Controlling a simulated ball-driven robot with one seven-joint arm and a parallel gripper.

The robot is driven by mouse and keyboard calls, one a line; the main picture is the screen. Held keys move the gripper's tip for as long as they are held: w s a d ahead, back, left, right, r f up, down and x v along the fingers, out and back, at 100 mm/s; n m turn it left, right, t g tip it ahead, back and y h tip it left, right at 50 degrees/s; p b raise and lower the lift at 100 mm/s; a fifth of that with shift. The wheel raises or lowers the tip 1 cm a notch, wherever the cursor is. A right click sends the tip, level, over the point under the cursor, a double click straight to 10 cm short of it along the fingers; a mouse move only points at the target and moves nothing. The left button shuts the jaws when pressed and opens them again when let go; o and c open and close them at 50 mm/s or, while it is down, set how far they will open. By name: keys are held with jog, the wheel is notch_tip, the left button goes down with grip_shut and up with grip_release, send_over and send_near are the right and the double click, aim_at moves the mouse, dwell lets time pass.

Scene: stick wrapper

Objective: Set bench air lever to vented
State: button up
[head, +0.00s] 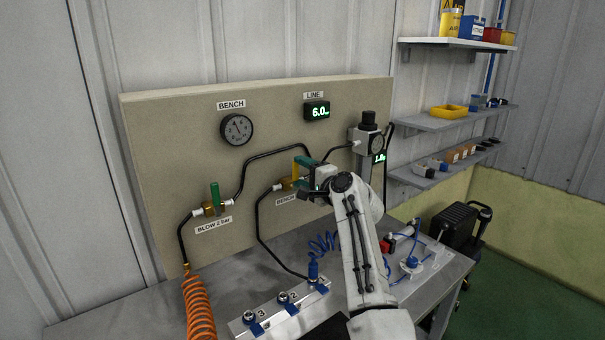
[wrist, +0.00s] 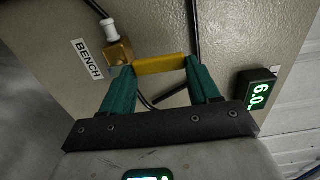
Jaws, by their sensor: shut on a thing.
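The bench air lever is a yellow handle (head: 295,167) on a brass valve (head: 287,184) on the beige panel, above a partly hidden BENCH label (head: 284,198). In the head view the handle stands about upright. My gripper (wrist: 158,68) has green fingers, one on each side of the yellow handle (wrist: 158,65), and is shut on it. In the wrist view the brass valve (wrist: 117,51) and BENCH label (wrist: 87,59) are at upper left. In the head view my gripper (head: 304,171) and arm hide part of the valve and its right-hand pipe.
A green-handled valve (head: 215,195) labelled BLOW 2 bar is at the left. The BENCH gauge (head: 236,129) and LINE display (head: 317,111), reading 6.0, are above. A regulator (head: 367,140) stands right of my gripper. Black hoses cross the panel; an orange coil (head: 199,308) hangs lower left.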

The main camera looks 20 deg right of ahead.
jog(key=o, duration=1.5)
jog(key=shift+b+v, duration=0.8)
jog(key=shift+v, duration=4.65)
